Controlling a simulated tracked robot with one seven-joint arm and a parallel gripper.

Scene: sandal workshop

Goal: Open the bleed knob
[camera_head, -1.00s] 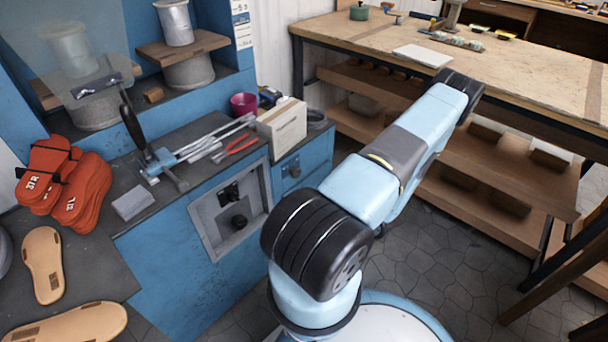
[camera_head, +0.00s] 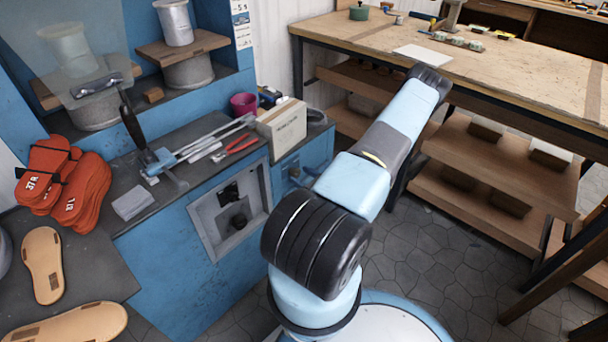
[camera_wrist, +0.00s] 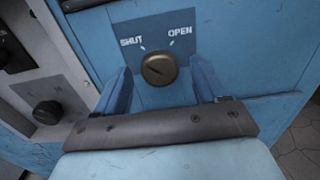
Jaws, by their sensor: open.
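The bleed knob (camera_wrist: 159,69) is a round brass knob on a dark blue plate (camera_wrist: 184,22) on the blue cabinet front, in the wrist view. The plate reads SHUT at upper left and OPEN at upper right. A dark mark on the knob's face slants toward the left, on the SHUT side. My gripper (camera_wrist: 161,75) is open, with one blue finger left of the knob and one right of it. Gaps show between both fingers and the knob; I cannot tell the depth. In the head view my arm largely hides the gripper and the knob.
A recessed grey panel (camera_head: 208,216) with black knobs (camera_head: 239,221) is left of the plate. A wooden workbench (camera_head: 480,68) stands at right; the tiled floor between is clear.

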